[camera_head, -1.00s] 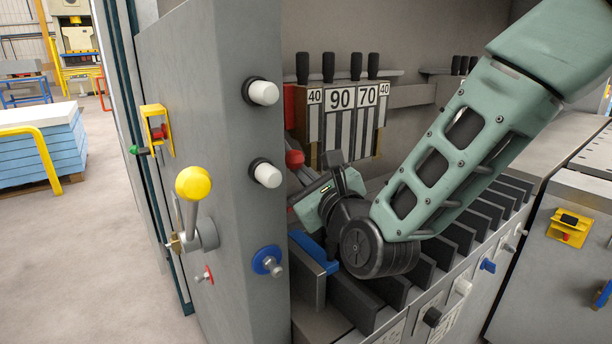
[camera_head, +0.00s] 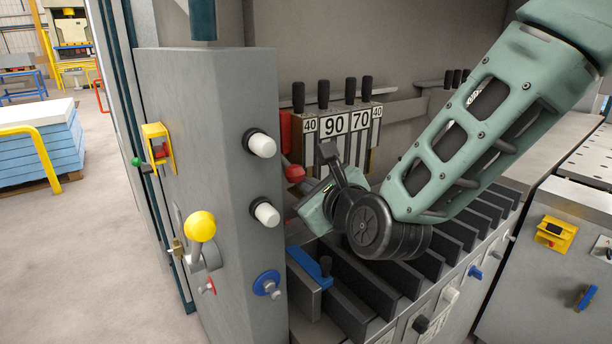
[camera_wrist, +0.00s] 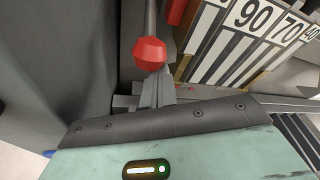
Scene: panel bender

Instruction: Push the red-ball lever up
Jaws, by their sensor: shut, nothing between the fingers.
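The red ball (camera_head: 294,173) of the lever shows in the head view just right of the grey column's edge, below and left of the number plates. In the wrist view the red ball (camera_wrist: 150,53) is large, at the top centre, with its grey rod going up from it. My gripper (camera_wrist: 158,90) is shut and empty. Its fingertips lie directly below the ball in the wrist view, very close to it; I cannot tell whether they touch. In the head view the green gripper housing is just below and right of the ball, and the fingers cannot be made out.
The grey column (camera_head: 215,150) with white buttons (camera_head: 262,144) and a yellow-ball lever (camera_head: 201,226) stands close on the left. Plates marked 90 and 70 (camera_head: 347,123) hang behind. Dark bars (camera_head: 350,310) and a blue handle (camera_head: 312,262) lie below my wrist.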

